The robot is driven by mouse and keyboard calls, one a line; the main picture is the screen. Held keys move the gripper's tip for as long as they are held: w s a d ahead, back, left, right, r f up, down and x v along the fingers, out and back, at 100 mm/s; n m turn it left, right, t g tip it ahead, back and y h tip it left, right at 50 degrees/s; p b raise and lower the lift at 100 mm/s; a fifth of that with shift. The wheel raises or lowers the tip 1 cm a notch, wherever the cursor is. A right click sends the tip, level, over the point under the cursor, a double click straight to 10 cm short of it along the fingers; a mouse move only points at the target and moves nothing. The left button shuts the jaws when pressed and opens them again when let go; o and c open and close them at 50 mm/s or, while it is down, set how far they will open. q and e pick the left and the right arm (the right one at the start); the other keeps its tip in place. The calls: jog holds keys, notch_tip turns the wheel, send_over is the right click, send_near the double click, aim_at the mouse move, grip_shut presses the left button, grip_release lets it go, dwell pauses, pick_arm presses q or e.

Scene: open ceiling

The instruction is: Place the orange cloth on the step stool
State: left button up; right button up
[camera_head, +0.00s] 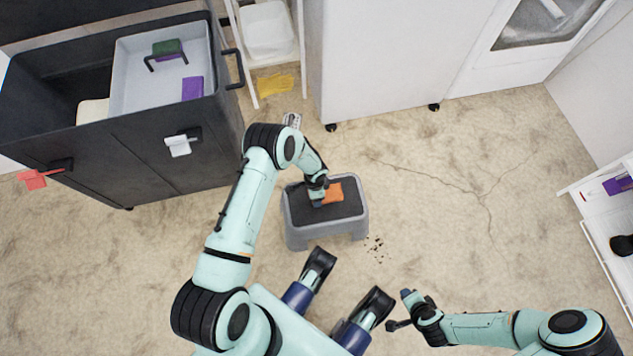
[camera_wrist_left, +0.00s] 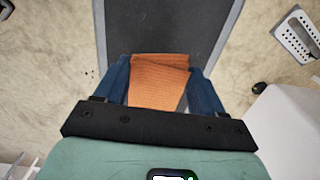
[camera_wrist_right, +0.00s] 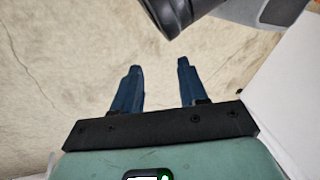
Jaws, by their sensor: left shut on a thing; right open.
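The orange cloth (camera_head: 333,193) lies over the dark top of the grey step stool (camera_head: 298,236), near its middle. My left gripper (camera_head: 318,195) is at the cloth's left side, low over the stool top. In the left wrist view the folded cloth (camera_wrist_left: 158,82) sits between the fingers of my left gripper (camera_wrist_left: 160,95), which is shut on it, with the stool top (camera_wrist_left: 165,25) beyond. Whether the cloth touches the stool top is hard to tell. My right gripper (camera_head: 398,308) is open and empty over the floor; its two fingers stand apart in the right wrist view (camera_wrist_right: 160,85).
A dark cart (camera_head: 90,150) with a grey tray (camera_head: 135,60) stands at the left. A yellow cloth (camera_head: 276,84) lies by a white shelf. A white cabinet (camera_head: 390,60) is behind the stool. Dark crumbs (camera_head: 376,248) lie right of the stool. Floor on the right is mostly clear.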

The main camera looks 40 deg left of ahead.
pick_arm(q)
jog(key=shift+f, duration=0.7)
notch_tip(320, 180, down, 4)
jog(key=shift+f+b, duration=0.25)
jog(key=shift+b, duration=0.6)
pick_arm(e)
jog(key=shift+g, duration=0.5)
jog(key=s+f, duration=0.3)
jog(key=shift+d+f, duration=0.15)
jog(key=shift+d, duration=0.2)
jog(key=shift+s, duration=0.1)
pick_arm(q)
jog(key=shift+f, duration=0.2)
jog(key=o, duration=1)
jog(key=shift+o, duration=0.2)
pick_arm(e)
jog(key=shift+s+f, duration=0.2)
jog(key=shift+f, duration=0.05)
